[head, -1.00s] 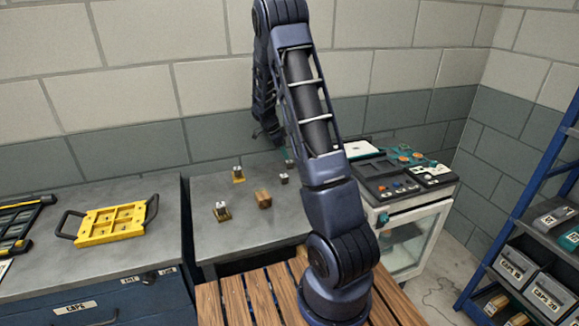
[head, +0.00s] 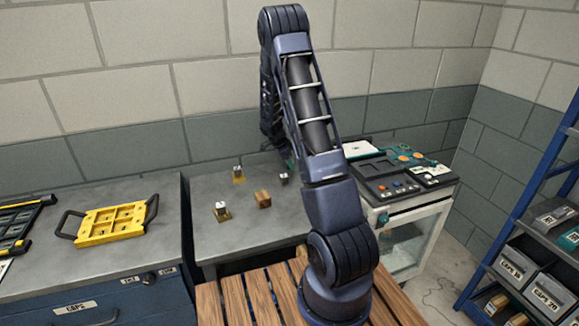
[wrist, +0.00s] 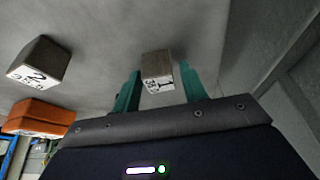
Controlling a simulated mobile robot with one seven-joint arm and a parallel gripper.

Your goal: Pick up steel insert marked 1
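The steel insert marked 1 (wrist: 157,66) is a small grey block. In the wrist view it sits between the two teal fingertips of my gripper (wrist: 158,88), with a clear gap to the right finger and little gap to the left one. My gripper is open and not closed on it. In the head view a small grey block (head: 284,178), seemingly this insert, stands on the grey bench beside my arm. My gripper is mostly hidden there behind my arm.
A block marked 2 (wrist: 38,62) and an orange-brown block (wrist: 40,116) lie to the left in the wrist view.

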